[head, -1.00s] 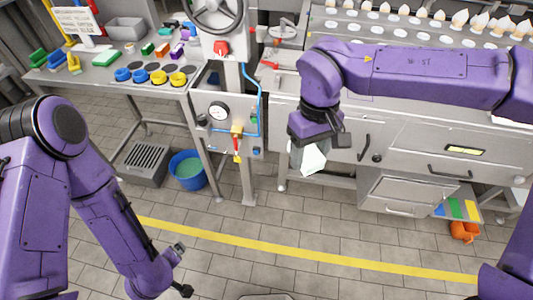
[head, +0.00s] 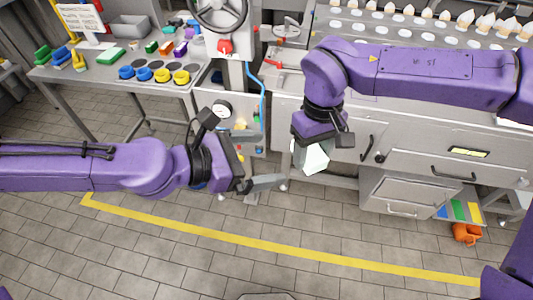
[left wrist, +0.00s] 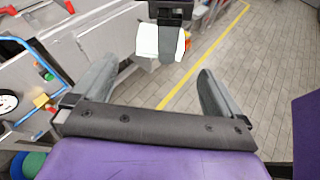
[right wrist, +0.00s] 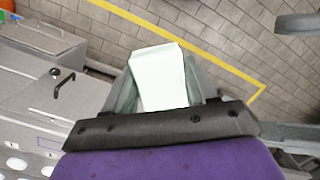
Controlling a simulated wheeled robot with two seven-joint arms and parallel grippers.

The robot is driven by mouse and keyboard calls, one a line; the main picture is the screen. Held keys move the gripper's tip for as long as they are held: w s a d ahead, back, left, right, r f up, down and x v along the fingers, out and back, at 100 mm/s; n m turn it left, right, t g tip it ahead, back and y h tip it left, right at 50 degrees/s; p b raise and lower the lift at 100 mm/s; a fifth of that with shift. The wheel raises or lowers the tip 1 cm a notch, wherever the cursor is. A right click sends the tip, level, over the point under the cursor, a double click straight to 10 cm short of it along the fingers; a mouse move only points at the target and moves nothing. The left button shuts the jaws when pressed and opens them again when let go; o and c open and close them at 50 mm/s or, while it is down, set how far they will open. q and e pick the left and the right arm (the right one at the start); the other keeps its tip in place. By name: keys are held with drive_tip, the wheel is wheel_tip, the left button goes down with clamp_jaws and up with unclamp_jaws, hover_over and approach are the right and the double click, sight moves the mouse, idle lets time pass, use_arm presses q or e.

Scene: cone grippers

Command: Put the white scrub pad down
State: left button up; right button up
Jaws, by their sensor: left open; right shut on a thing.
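The white scrub pad (head: 316,158) is a pale block held in my right gripper (head: 312,150), in front of the steel machine. In the right wrist view the pad (right wrist: 159,77) sits between both fingers, which are shut on it. My left gripper (head: 266,182) is open and empty, to the left of the pad and pointing toward it. In the left wrist view the left gripper's fingers (left wrist: 155,90) are wide apart, and the pad (left wrist: 160,42) shows beyond them, apart from them, in the right gripper.
A steel table (head: 110,80) with coloured brushes and blue and yellow round pieces stands at the left back. The steel machine (head: 430,140) with drawers fills the right. An orange mug-like item (head: 466,234) is low at right. The tiled floor in front is clear.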

use_arm(q)
drive_tip(key=x, duration=1.1)
drive_tip(key=shift+a+f, duration=0.1)
drive_tip(key=shift+f, duration=0.1)
drive_tip(key=shift+w+d+f, duration=0.1)
drive_tip(key=shift+w+d, duration=0.05)
drive_tip(key=shift+d, duration=0.25)
drive_tip(key=c, duration=0.7)
drive_tip(key=shift+c, duration=0.3)
use_arm(e)
drive_tip(key=o, duration=1.3)
